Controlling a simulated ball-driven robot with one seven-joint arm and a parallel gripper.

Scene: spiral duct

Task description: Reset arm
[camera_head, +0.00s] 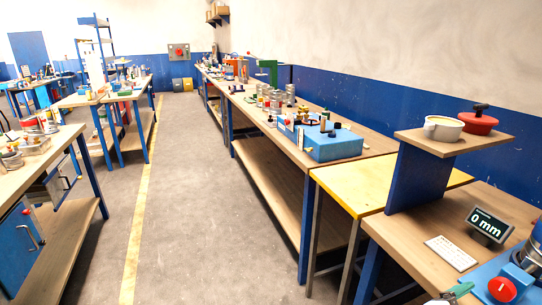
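My gripper does not show in the head view, and I see no part of my arm that I can be sure of. Whether it is open or shut, and what it may hold, cannot be seen.
A concrete aisle (190,170) with a yellow line runs clear between workbenches. The right bench (360,150) carries a blue box (330,143). Nearer are a raised shelf (455,145) with a cream pot (443,128) and red pot (478,122), a "0 mm" display (489,224), and a blue device (498,285).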

